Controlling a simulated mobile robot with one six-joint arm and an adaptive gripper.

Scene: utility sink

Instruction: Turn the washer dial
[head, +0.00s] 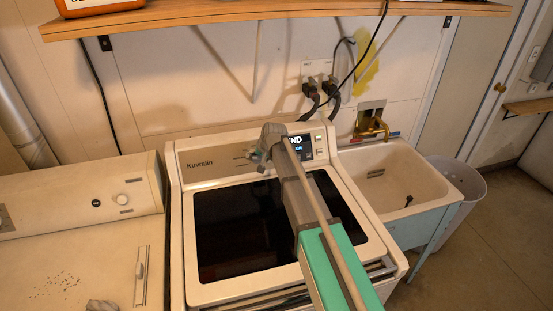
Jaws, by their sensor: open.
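The washer (175,250) is a cream top-loader with a dark glass lid and a back control panel (205,163) lettered "Kuvralin". A lit display (305,148) on the panel's right shows letters ending in "ND". My gripper (256,160) is open in front of the middle of this panel, with its fingers towards the panel. No dial shows clearly on this panel; my gripper and wrist cover part of it. I cannot tell whether the fingers touch anything there.
A second cream machine (70,250) at left has a pale round knob (120,199) on its panel. A utility sink (393,190) with a brass faucet (372,126) stands at right, beside a white bin (462,205). A wooden shelf (280,14) runs above.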

